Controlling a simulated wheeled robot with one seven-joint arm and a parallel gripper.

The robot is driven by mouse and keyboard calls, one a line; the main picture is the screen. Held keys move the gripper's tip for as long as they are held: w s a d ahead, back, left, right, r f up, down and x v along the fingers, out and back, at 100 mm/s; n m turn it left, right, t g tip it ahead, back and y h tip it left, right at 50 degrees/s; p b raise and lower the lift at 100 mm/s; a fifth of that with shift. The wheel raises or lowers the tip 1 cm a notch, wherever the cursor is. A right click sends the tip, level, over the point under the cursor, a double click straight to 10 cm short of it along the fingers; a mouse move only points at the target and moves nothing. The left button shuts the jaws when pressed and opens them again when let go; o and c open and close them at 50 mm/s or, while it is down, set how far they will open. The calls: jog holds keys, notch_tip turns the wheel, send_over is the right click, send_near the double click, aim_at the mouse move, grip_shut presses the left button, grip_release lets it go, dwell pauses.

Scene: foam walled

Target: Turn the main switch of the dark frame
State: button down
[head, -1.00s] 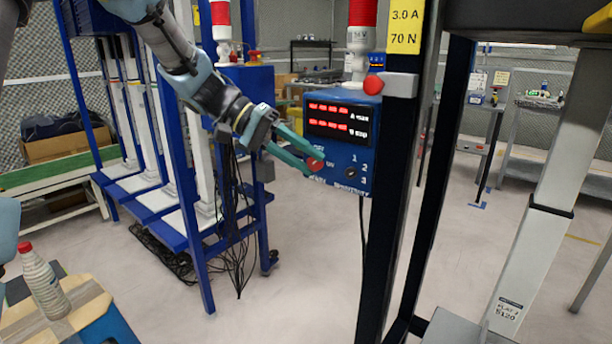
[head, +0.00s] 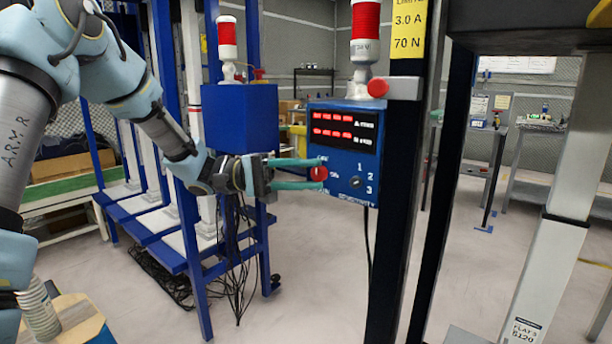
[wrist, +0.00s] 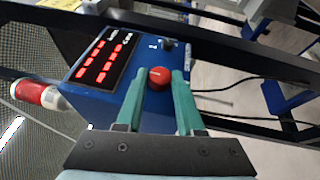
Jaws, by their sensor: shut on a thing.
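The blue control box (head: 343,191) is fixed to the dark frame (head: 397,200) and has two rows of red digits. Its main switch is a red round knob (head: 319,173) at the lower left of the box face. A smaller black selector (head: 355,182) sits to its right, beside the numbers 1, 2, 3. My gripper (head: 318,174) comes in level from the left, its teal fingers shut on the red knob. In the wrist view the red knob (wrist: 160,78) sits between the two fingertips. Some lettering around the knob is hidden by the fingers.
A red and white signal lamp (head: 365,40) stands on the box. A red button (head: 378,87) sticks out on a grey bracket above it. A blue rack (head: 200,290) with hanging cables stands left. The floor between is clear.

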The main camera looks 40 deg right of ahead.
dwell(0.5)
jog(key=c, duration=0.5)
grip_release()
jog(key=b+v, duration=0.1)
jog(key=v, duration=0.9)
jog(key=shift+w+a+f, duration=0.2)
jog(key=shift+w, duration=0.05)
